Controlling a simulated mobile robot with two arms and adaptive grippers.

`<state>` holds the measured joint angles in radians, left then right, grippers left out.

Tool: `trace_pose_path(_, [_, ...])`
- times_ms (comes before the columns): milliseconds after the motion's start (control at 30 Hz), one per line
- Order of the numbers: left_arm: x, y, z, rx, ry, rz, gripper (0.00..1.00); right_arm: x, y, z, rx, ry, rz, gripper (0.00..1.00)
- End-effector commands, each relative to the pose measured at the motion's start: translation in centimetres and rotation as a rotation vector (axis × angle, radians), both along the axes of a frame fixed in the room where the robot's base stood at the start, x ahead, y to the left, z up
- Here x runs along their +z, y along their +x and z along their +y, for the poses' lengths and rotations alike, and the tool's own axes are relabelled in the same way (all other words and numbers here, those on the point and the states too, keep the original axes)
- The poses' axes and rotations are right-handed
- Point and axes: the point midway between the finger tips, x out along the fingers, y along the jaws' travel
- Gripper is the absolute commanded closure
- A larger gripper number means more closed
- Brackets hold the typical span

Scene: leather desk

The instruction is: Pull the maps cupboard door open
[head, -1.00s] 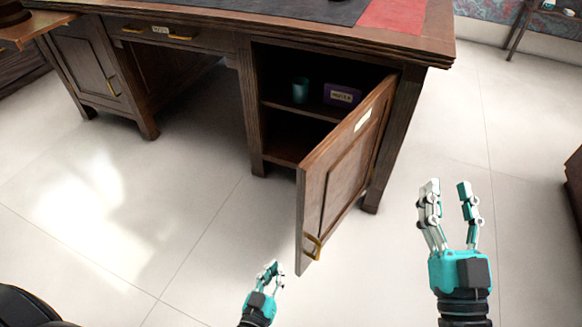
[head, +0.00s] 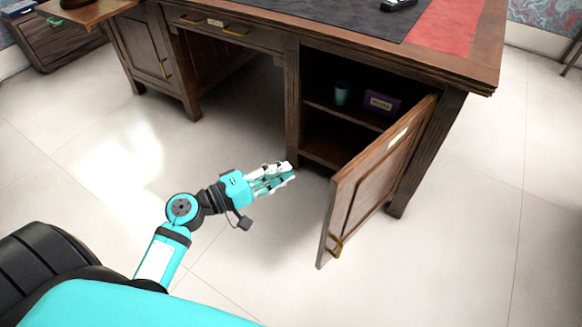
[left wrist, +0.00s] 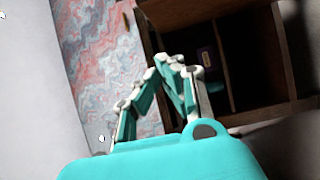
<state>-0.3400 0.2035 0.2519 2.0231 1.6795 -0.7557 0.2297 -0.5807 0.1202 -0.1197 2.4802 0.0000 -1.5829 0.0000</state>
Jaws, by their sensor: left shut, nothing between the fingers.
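The dark wooden cupboard door (head: 378,180) on the desk's right side stands wide open, swung out toward me. It has a pale label (head: 398,138), too small to read, and a brass handle (head: 336,246) near its lower free edge. My left gripper (head: 291,171) is shut and empty, in front of the cupboard opening and left of the door, apart from the handle. In the left wrist view its closed fingers (left wrist: 170,65) point toward the open cupboard (left wrist: 245,55). My right gripper is out of view.
Inside the cupboard are a teal cup (head: 342,93) and a purple box (head: 382,104) on a shelf. The desk (head: 235,47) has a drawer and another, closed door (head: 148,42) at left. Pale floor tiles (head: 440,255) are clear right of the door.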

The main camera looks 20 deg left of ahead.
Motion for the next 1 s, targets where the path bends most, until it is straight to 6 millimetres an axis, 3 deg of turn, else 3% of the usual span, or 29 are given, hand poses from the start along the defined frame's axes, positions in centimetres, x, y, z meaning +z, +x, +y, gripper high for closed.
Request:
trace_pose_path(367, [0.2,6.7,-4.6,0.002,-0.001,-0.003,1.0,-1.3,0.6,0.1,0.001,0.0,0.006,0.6])
trace_pose_path(633, [0.0,5.4,-7.8,0.003,0.0,0.002,1.0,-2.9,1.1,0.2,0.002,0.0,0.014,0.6])
trace_pose_path(1000, [-0.1,5.2,-8.3,0.004,0.003,0.002,1.0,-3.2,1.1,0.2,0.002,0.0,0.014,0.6])
